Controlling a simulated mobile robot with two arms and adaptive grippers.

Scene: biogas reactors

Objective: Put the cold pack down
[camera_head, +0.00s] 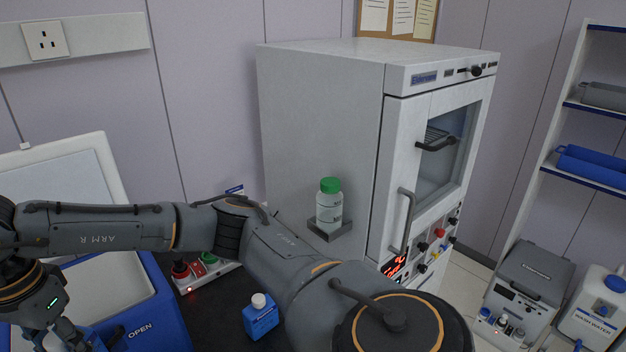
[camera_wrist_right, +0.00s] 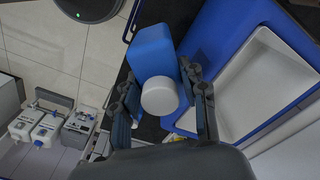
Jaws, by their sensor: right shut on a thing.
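The cold pack, a blue flat bottle (camera_wrist_right: 152,48) with a white cap (camera_wrist_right: 160,96), is between the fingers of my right gripper (camera_wrist_right: 162,110) in the right wrist view. The fingers are shut on it, and the cap faces the camera. In the head view my right arm reaches across to the left, and its gripper (camera_head: 62,338) is at the lower left edge, partly cut off. A second blue bottle with a white cap and a label (camera_head: 261,317) stands on the black worktop (camera_head: 215,308). My left gripper is not in view.
A blue cool box marked OPEN (camera_head: 150,325) with a white interior stands beside my right gripper; it also shows in the wrist view (camera_wrist_right: 228,45). A switch strip (camera_head: 207,270) lies behind it. An oven cabinet (camera_head: 325,125) carries a green-capped bottle (camera_head: 329,208) on a side bracket.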

